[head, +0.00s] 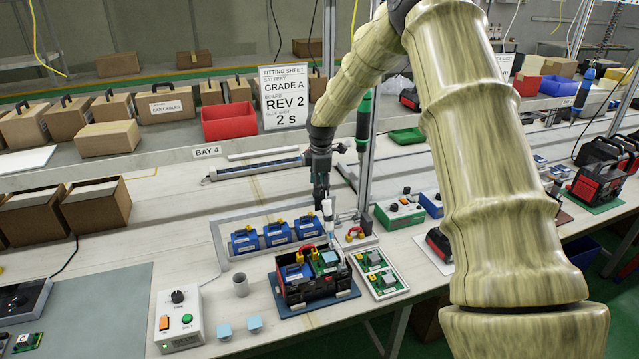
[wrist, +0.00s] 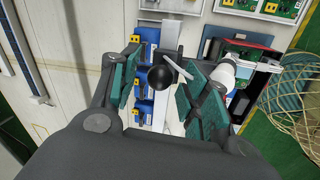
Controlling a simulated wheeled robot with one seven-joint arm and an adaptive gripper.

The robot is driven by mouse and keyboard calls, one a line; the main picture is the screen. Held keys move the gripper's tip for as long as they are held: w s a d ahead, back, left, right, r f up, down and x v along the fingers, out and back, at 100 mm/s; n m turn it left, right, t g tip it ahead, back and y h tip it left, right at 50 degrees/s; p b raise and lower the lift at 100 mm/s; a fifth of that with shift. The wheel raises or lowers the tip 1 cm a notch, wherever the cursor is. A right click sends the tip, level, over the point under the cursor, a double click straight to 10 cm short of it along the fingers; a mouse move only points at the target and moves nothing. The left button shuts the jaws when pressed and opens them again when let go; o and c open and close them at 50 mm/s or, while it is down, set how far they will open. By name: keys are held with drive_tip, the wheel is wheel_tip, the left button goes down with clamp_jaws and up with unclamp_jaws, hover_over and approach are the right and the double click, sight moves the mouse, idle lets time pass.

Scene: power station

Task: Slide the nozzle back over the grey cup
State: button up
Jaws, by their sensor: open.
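The grey cup (head: 240,284) stands on the bench left of the black open casing (head: 308,290). I cannot make it out in the wrist view. The white nozzle (head: 328,212) hangs upright near the back right of the casing, away from the cup. In the wrist view a white nozzle-like part (wrist: 227,73) shows beside the right finger. My gripper (head: 320,190) points down by the nozzle. In the wrist view its fingers (wrist: 160,92) are apart, with a black ball knob (wrist: 161,78) and a thin white lever showing between them. Contact with the knob cannot be told.
Blue battery units (head: 276,234) stand in a row behind the casing. A tray of green boards (head: 377,270) lies to its right. A white control box (head: 180,318) stands at front left, with two light-blue blocks (head: 254,323) nearer the cup. A post rises behind my gripper.

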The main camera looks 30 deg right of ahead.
drive_tip(key=shift+c, duration=0.2)
clamp_jaws()
drive_tip(key=shift+a, duration=0.1)
